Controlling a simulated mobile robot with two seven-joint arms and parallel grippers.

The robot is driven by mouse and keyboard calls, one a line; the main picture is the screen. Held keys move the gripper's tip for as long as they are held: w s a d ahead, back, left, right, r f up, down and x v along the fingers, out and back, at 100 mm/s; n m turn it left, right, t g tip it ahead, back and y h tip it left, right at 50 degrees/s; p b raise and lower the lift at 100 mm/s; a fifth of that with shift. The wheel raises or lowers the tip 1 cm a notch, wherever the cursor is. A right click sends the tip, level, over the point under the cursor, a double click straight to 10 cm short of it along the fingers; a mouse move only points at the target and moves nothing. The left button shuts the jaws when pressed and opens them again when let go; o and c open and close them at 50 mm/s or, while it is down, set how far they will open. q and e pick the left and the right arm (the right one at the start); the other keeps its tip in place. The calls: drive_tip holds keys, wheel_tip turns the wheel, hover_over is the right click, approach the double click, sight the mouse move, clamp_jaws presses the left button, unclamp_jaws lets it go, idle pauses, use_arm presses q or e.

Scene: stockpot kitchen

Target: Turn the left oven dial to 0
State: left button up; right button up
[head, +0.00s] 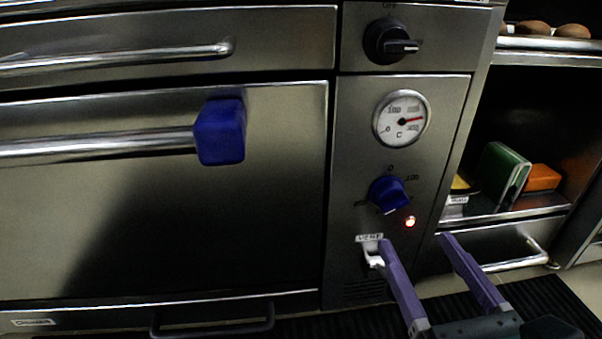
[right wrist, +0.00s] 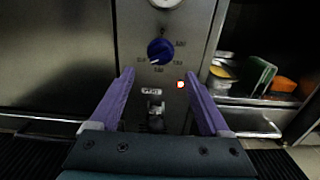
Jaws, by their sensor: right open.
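The blue oven dial (head: 389,195) sits on the steel control panel below a round thermometer. Its white pointer mark faces down and slightly left, away from the 0 printed above it. The dial also shows in the right wrist view (right wrist: 160,50), ahead of the fingertips. My right gripper (head: 414,240) is open and empty, with purple fingers spread. It is below the dial in the head view and does not touch it. In the right wrist view, the gripper (right wrist: 159,75) has the dial roughly centred between its fingers. My left gripper is not in view.
The thermometer (head: 401,118) and a black knob (head: 389,42) are higher on the panel. A lit lamp (head: 410,222) is beside the dial. The oven handle with its blue end (head: 220,132) juts out left. A shelf with green and orange items (head: 541,177) stands right.

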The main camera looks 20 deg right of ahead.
sight(397, 209)
drive_tip(key=x, duration=0.1)
drive_tip(key=b+x, duration=0.1)
drive_tip(key=x, duration=0.1)
drive_tip(key=shift+w+d, duration=0.2)
drive_tip(key=shift+d, duration=0.25)
drive_tip(key=w+b, duration=0.1)
drive_tip(key=w, duration=0.3)
drive_tip(key=shift+b, duration=0.3)
drive_tip(key=shift+w+d, duration=0.15)
drive_tip(key=shift+w, duration=0.2)
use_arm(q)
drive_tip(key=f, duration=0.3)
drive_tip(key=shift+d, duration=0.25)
use_arm(e)
drive_tip(key=shift+d, duration=0.1)
drive_tip(key=shift+c, duration=0.3)
drive_tip(key=c, duration=0.5)
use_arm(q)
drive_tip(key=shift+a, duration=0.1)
use_arm(e)
clamp_jaws()
